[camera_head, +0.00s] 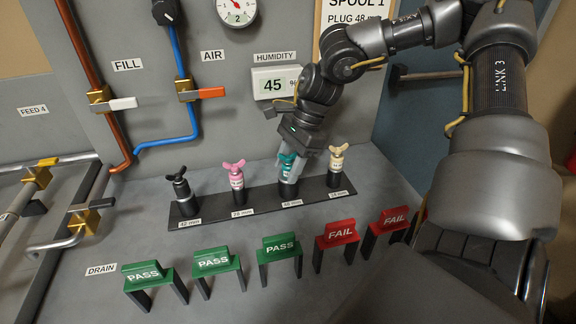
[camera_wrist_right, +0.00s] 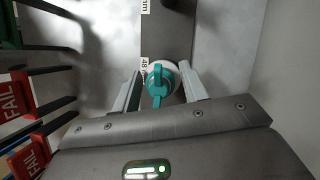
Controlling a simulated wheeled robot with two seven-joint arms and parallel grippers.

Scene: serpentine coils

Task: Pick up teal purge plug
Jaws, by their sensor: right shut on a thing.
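The teal purge plug (camera_head: 287,160) stands in the third position from the left on a dark rack (camera_head: 262,205), above the 48 mm label. It also shows in the right wrist view (camera_wrist_right: 158,84), seen from above with its teal winged handle on a pale round body. My right gripper (camera_head: 288,172) reaches down over it from the back right. My left gripper is not in view.
A black plug (camera_head: 181,185), a pink plug (camera_head: 236,175) and a cream plug (camera_head: 336,164) stand on the same rack. In front are several green PASS stands (camera_head: 212,262) and two red FAIL stands (camera_head: 340,233). Pipes and valves (camera_head: 110,103) line the back wall and left side.

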